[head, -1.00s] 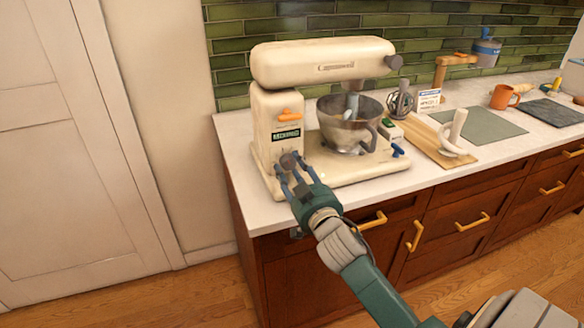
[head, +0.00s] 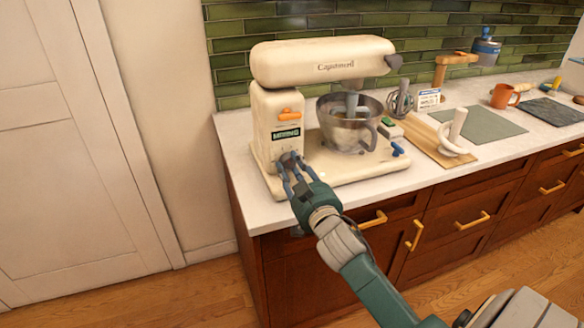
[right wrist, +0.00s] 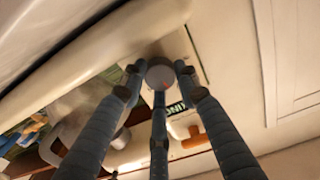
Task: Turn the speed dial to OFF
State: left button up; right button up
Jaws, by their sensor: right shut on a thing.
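The cream stand mixer (head: 322,62) stands on the left end of the white counter. Its grey speed dial (head: 287,159) is low on the front of the column, below an orange lever (head: 288,115) and a dark label (head: 286,135). My right gripper (head: 290,166) is at the dial, its fingers shut around it. In the right wrist view the round grey dial (right wrist: 160,73) sits between the fingertips, with a small red mark on its edge. The dial's setting cannot be read. My left gripper is not in view.
A metal bowl (head: 349,128) sits on the mixer base under the head. A wooden board (head: 437,143) with a white pestle-like item, a whisk attachment (head: 399,103) and an orange mug (head: 503,96) stand to the right. The counter's left front edge is close to my arm.

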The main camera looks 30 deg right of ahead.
jog(key=shift+f+n+p, duration=0.3)
jog(key=shift+f+n, duration=0.05)
jog(key=shift+n, duration=0.05)
jog(key=shift+n+p, duration=0.65)
jog(key=shift+n, duration=0.35)
jog(key=n+p, duration=0.1)
jog(key=n, duration=0.2)
jog(key=shift+s+n+p, duration=0.1)
jog(key=shift+n+p, duration=0.3)
jog(key=n+p, duration=0.1)
jog(key=n, duration=0.3)
jog(key=shift+p, duration=0.3)
jog(key=shift+n+p, duration=0.45)
jog(key=shift+n, duration=1.25)
jog(key=shift+d, duration=0.1)
jog(key=o, duration=0.9)
jog(key=shift+r, duration=0.1)
